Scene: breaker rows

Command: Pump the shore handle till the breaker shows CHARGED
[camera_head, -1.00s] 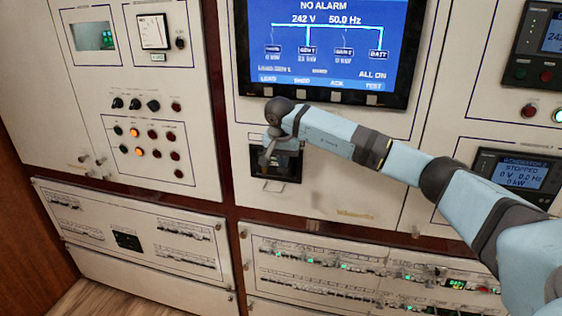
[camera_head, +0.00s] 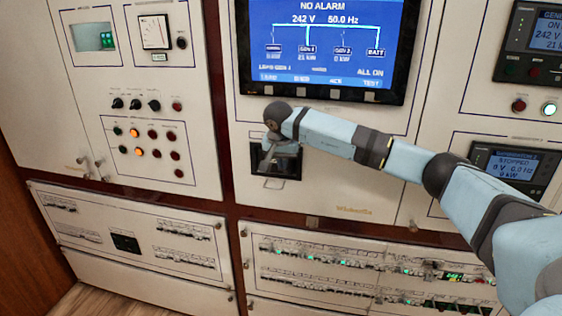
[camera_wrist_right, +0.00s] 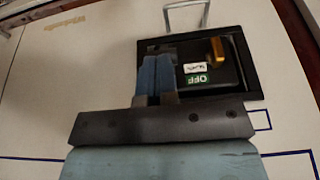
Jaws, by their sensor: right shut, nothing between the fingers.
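The shore breaker (camera_head: 287,164) is a black recessed unit in the middle panel under the blue screen. In the right wrist view the breaker (camera_wrist_right: 222,80) shows a green flag reading OFF, a small white label too blurred to read, and a yellow part. The handle (camera_wrist_right: 186,17), a pale U-shaped bar, stands out past the breaker's edge; in the head view it shows just below the breaker (camera_head: 273,184). My right gripper (camera_wrist_right: 158,60) is shut and empty, its fingers over part of the breaker's face and apart from the handle bar. My left gripper is not in view.
The blue screen (camera_head: 325,45) above reads NO ALARM. My right arm crosses the panel from the right. A switch and lamp panel (camera_head: 150,135) stands at left. Breaker rows (camera_head: 380,275) run below.

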